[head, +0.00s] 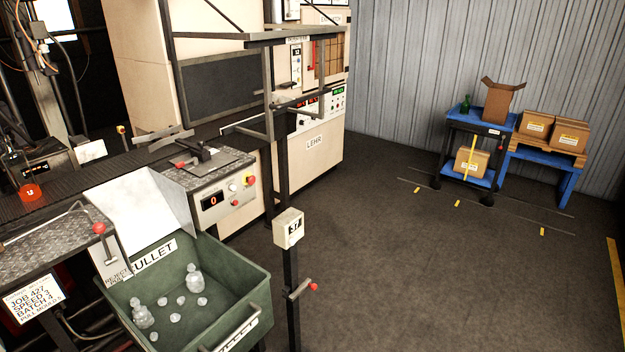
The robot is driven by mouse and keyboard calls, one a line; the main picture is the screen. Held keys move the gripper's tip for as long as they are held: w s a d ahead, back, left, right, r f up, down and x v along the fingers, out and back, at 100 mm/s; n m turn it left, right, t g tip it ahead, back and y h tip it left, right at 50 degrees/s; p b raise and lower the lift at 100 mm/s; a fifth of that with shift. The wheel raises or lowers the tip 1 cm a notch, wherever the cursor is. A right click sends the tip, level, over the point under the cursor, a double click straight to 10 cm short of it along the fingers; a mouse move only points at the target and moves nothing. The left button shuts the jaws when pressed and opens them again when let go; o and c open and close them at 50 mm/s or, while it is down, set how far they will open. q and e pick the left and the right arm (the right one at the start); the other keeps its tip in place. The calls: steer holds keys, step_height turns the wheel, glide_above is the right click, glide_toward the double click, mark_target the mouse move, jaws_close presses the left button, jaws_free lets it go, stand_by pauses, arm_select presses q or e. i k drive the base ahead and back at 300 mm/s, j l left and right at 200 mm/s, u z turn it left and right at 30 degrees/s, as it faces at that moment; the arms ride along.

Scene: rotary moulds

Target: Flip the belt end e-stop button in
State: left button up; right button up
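A red mushroom button with a yellow surround (250,181) sits on the right side of the metal control box (228,206), beside the dark belt. I cannot tell from here whether it is pressed in or out. A smaller yellow thing with a reddish part (122,131) stands on the far side of the belt, too small to make out. No label in view names either as the belt end e-stop. Neither of my grippers is in view.
A green cullet bin (255,290) with glass pieces stands in front of the box. Open floor (400,260) lies right, before a blue cart (470,150).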

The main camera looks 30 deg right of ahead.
mark_target(251, 178)
steer(key=z, duration=0.65)
steer(key=i+z, duration=0.3)
steer(key=i, duration=0.3)
steer(key=i+z, duration=0.3)
steer(key=i, duration=0.3)
steer(key=i+j+z, duration=0.3)
steer(key=i, duration=0.25)
